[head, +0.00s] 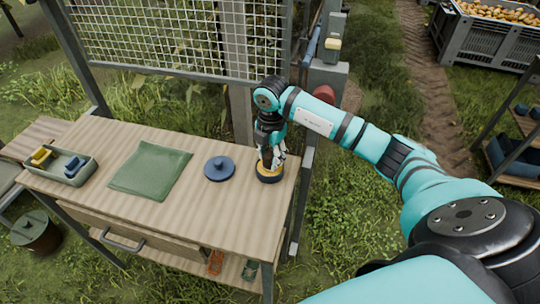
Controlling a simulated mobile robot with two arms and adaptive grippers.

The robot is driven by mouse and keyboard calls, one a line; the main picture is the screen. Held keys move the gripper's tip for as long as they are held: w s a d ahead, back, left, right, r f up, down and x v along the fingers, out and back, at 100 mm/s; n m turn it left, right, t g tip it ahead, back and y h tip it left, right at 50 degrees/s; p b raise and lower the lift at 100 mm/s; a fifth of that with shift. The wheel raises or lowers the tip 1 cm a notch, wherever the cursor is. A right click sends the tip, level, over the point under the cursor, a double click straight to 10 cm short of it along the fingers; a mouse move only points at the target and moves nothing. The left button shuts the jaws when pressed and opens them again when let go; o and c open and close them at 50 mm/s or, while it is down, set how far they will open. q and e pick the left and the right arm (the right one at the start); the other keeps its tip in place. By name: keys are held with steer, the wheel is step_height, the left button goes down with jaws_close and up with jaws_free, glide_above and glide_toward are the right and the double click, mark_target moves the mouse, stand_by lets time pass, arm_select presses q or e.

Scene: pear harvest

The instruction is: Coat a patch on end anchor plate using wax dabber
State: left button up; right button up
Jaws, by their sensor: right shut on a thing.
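My right gripper (270,160) points down at the right end of the wooden workbench. It is shut on a slim thing that the fingers mostly hide; this appears to be the wax dabber. Directly below the fingers is a round dark tin (269,179) with yellow inside, standing near the bench's right edge. I cannot tell whether the held thing touches the yellow. A blue round lid with a knob (219,168) lies on the bench left of the tin. A grey plate on the post (329,76) behind the bench may be the end anchor plate. My left gripper is out of view.
A green cloth (150,169) lies mid-bench. A grey tray (78,176) with yellow and blue items stands at the left. A wire mesh panel (170,40) rises behind the bench. A crate of pears (490,38) and a shelf (515,150) stand at the right.

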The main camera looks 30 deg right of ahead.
mark_target(270, 154)
stand_by(0.6)
step_height(270, 154, up, 6)
steer(key=p, duration=0.5)
steer(key=shift+r, duration=0.5)
steer(key=shift+a, duration=0.1)
stand_by(0.3)
